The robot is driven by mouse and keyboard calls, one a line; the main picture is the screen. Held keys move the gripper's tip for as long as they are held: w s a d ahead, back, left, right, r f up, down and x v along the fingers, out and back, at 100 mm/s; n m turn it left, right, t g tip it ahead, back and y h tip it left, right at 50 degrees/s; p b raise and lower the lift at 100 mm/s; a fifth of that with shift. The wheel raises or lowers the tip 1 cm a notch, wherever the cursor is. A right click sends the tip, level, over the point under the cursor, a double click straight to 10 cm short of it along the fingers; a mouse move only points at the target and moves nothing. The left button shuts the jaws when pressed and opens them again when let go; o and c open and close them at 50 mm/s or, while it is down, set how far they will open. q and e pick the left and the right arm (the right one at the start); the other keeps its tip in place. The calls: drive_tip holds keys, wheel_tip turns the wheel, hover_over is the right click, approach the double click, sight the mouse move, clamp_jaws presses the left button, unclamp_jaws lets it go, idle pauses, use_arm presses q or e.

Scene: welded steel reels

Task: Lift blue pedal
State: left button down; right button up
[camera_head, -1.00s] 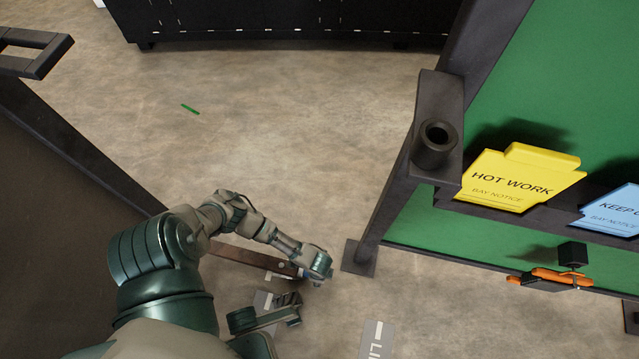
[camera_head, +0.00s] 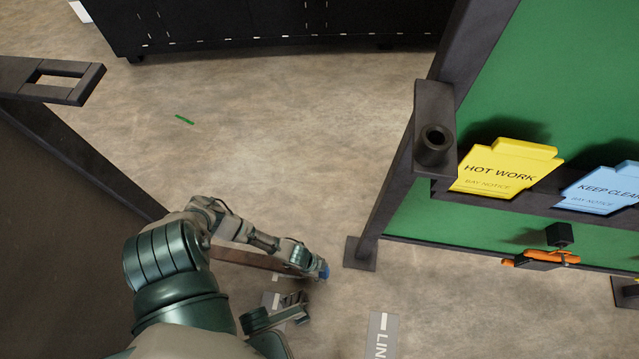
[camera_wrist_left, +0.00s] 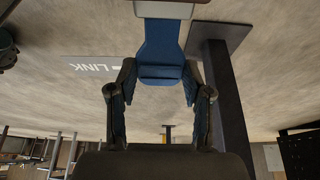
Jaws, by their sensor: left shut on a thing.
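The blue pedal (camera_wrist_left: 162,48) is in the upper middle of the left wrist view, between the fingers of my left gripper (camera_wrist_left: 160,88). A pale plate sits at the pedal's far end, at the top of that view. In the head view my left gripper (camera_head: 314,268) is low in the middle, near the floor, with a small blue part (camera_head: 325,271) showing at its tip. The gripper is shut on the pedal. The arm hides most of the pedal in the head view.
A dark frame with a green panel (camera_head: 560,80) stands at right; its post foot (camera_head: 361,253) is close right of the gripper. A yellow sign (camera_head: 503,168) and blue sign (camera_head: 605,188) rest there. A dark panel (camera_head: 60,190) stands left. Open floor (camera_head: 280,130) lies beyond.

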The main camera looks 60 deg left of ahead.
use_arm(q)
drive_tip(key=shift+s+a+r+t+h, duration=0.1)
drive_tip(key=shift+a+r+t+h, duration=0.1)
drive_tip(key=shift+r+t+h, duration=0.35)
drive_tip(key=shift+f, duration=0.1)
drive_tip(key=shift+c, duration=2.4)
unclamp_jaws()
drive_tip(key=shift+s, duration=0.1)
wheel_tip(320, 180, up, 10)
drive_tip(key=shift+f, duration=0.15)
